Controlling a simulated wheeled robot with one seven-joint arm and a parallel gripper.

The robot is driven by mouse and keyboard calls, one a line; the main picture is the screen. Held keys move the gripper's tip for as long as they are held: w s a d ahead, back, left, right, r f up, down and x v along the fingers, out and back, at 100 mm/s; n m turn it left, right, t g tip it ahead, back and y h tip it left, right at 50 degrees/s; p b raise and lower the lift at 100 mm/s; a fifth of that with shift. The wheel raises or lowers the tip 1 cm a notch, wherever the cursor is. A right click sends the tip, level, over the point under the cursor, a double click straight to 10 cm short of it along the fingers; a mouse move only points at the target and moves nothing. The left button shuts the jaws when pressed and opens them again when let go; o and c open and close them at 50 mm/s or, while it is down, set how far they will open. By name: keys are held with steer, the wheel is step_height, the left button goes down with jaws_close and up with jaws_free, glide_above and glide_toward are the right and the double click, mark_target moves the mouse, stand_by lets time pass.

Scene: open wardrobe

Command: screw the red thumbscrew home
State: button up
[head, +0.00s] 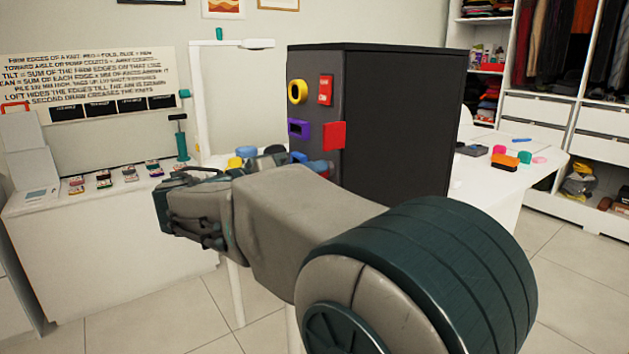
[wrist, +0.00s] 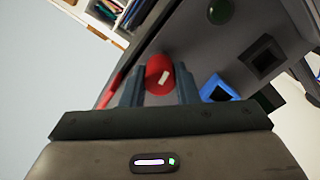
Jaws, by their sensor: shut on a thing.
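The red thumbscrew (wrist: 158,72) is a round red knob with a white mark on its face. It stands on the dark panel in the wrist view. My gripper (wrist: 159,86) has one grey-blue finger on each side of the knob and is shut on it. In the head view, my arm hides most of the gripper and the lower part of the panel. A little red shows just above the arm there, but I cannot tell whether it is the thumbscrew. The thumbscrew's shaft and hole are hidden.
The tall dark cabinet (head: 405,120) carries a yellow ring (head: 297,91), a purple socket (head: 298,128) and a red plate (head: 334,136). A blue square socket (wrist: 214,89) sits close right of my fingers; a green knob (wrist: 220,12) is farther up. Coloured items lie on the right-hand table.

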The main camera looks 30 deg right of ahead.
steer(key=shift+f+m+b, duration=0.1)
steer(key=shift+m+b, duration=0.6)
steer(key=shift+b, duration=0.55)
steer(key=o, duration=1)
steer(key=shift+c, duration=0.2)
